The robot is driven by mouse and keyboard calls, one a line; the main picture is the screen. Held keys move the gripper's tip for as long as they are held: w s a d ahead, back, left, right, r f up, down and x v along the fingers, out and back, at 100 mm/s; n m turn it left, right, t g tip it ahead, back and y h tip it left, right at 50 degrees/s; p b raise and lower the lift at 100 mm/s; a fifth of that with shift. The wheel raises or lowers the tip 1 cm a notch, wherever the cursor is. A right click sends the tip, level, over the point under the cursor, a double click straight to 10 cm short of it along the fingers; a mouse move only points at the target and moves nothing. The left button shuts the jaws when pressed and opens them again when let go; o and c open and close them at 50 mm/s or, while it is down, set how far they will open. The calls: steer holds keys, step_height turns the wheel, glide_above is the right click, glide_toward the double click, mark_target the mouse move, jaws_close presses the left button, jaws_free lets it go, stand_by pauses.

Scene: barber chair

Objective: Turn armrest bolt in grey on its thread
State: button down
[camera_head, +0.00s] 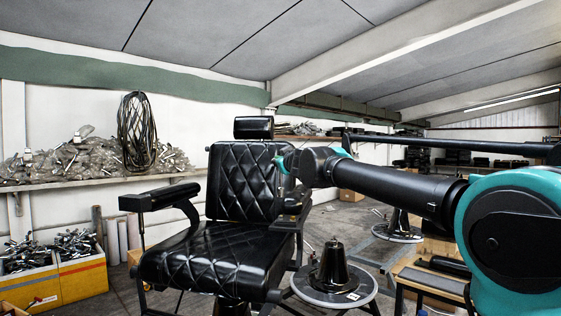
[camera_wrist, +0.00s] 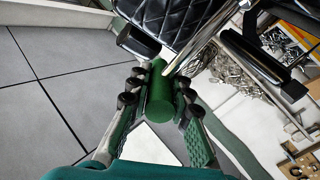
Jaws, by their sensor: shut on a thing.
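The black barber chair (camera_head: 222,250) stands in the middle of the head view, with its left armrest (camera_head: 160,197) and right armrest (camera_head: 290,222) raised beside the seat. My gripper (camera_head: 288,162) is at the chair's right side, near the backrest; its fingers are hard to make out there. In the wrist view my gripper (camera_wrist: 158,92) has its two fingers on either side of a green cylinder (camera_wrist: 160,103) and is shut on it.
A round stool-like stand (camera_head: 333,285) with a black cone on it is right of the chair. Yellow bins (camera_head: 62,280) of metal parts stand at left, below a loaded shelf (camera_head: 100,187). A wooden bench (camera_head: 432,283) is at lower right.

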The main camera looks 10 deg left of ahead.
mark_target(281, 181)
steer(key=shift+f, duration=3.85)
steer(key=shift+r+n+y, duration=0.15)
steer(key=shift+n+y, duration=0.15)
steer(key=shift+y, duration=0.2)
steer(key=shift+f+n+g+y, duration=0.2)
steer(key=shift+n+g+y, duration=0.4)
steer(key=shift+y, duration=0.1)
steer(key=shift+d+n+y, duration=0.1)
steer(key=shift+n+y, duration=0.2)
steer(key=shift+y, duration=0.1)
steer(key=shift+w+n+g+y, duration=0.1)
steer(key=shift+n+g+y, duration=1)
steer(key=shift+g+y, duration=0.15)
steer(key=shift+y, duration=0.25)
